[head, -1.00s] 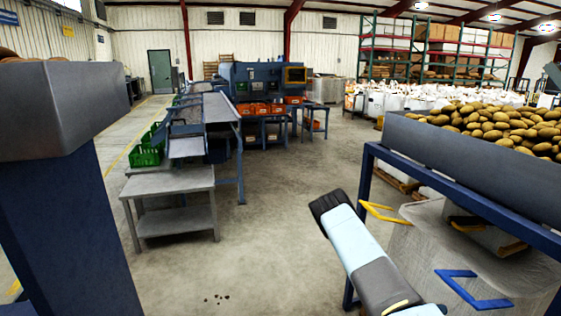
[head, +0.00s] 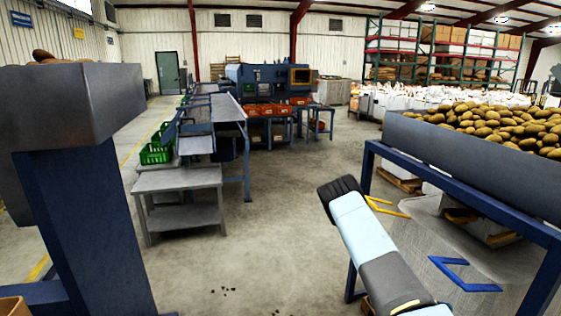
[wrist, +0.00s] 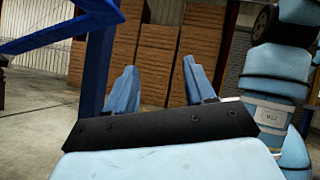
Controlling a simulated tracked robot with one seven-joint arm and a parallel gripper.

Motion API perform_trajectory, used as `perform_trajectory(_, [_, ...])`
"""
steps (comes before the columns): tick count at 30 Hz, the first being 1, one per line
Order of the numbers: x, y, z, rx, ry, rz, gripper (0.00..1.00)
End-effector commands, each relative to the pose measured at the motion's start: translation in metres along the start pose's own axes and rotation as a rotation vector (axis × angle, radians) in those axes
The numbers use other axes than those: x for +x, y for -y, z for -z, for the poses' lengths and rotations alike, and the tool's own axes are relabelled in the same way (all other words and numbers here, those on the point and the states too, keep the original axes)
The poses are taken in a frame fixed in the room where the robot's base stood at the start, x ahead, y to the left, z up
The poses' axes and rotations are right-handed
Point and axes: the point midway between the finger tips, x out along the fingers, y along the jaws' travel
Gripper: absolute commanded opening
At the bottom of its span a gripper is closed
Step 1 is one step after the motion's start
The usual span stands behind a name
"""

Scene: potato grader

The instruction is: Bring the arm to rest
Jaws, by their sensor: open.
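My gripper (wrist: 158,85) shows in the wrist view with its two blue fingers apart and nothing between them. It is open and points toward stacked wooden crates (wrist: 150,60) in the background. My arm shows at the lower right of the head view, a light blue and grey link beside the blue stand on the right. My gripper itself is not visible in the head view. In the wrist view, another part of my arm stands at the right edge.
A blue-framed hopper (head: 470,155) heaped with potatoes (head: 490,125) stands close on the right. A grey bin on a blue post (head: 95,220) is close on the left. A conveyor line (head: 215,110), a grey table (head: 180,180) and a green crate (head: 156,153) stand ahead.

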Motion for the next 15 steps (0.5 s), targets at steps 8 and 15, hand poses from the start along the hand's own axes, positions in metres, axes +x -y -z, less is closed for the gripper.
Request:
perform_trajectory(8, [0.01, 0.017, -0.025, 0.032, -0.175, -0.032, 0.54])
perform_trajectory(15, [0.024, 0.041, -0.052, 0.08, -0.397, -0.07, 0.54])
